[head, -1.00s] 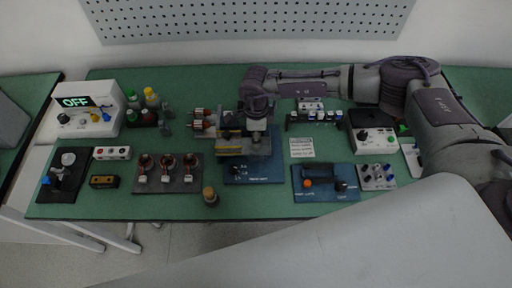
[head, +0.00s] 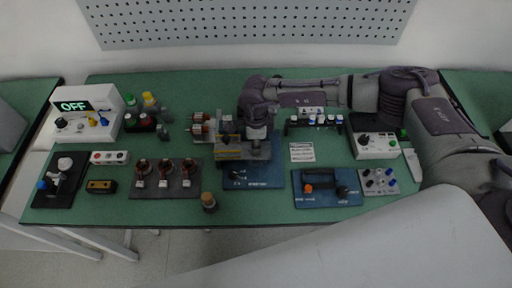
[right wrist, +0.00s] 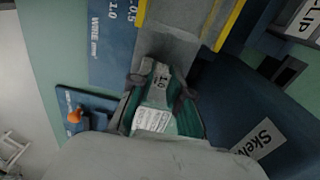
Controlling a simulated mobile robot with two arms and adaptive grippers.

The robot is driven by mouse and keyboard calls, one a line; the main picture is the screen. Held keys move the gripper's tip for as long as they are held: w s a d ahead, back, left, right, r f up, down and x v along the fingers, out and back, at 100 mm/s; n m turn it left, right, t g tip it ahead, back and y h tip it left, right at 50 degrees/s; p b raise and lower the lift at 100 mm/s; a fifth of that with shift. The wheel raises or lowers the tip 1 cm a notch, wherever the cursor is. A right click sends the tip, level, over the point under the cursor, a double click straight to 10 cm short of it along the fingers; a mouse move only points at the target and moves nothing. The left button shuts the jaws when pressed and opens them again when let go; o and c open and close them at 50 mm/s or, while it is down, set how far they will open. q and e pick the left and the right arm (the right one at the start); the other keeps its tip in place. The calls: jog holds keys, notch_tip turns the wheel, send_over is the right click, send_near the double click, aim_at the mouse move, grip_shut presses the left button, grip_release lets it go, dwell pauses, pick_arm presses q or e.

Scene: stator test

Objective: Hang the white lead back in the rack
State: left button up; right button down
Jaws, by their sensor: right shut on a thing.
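My right gripper (head: 256,146) is over the fixture on the blue board (head: 262,181), right of the copper-wound part. In the right wrist view the right gripper (right wrist: 160,97) is shut on a small grey-green labelled piece (right wrist: 152,119), close to the grey metal part of the fixture. The piece has white labels, one reading 1.0. I cannot pick out the white lead for certain. A low dark rack (head: 288,128) with several white-and-blue-topped items stands right of the gripper. My left gripper is not in view.
A second blue board (head: 328,198) with a dark handle and an orange knob lies at the front right. A paper note (head: 301,152) lies behind it. A white unit reading OFF (head: 86,113) stands at the left.

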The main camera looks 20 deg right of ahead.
jog(key=shift+r+p, duration=0.4)
jog(key=shift+r, duration=0.25)
jog(key=shift+r+p, duration=1.3)
jog(key=shift+r, duration=0.9)
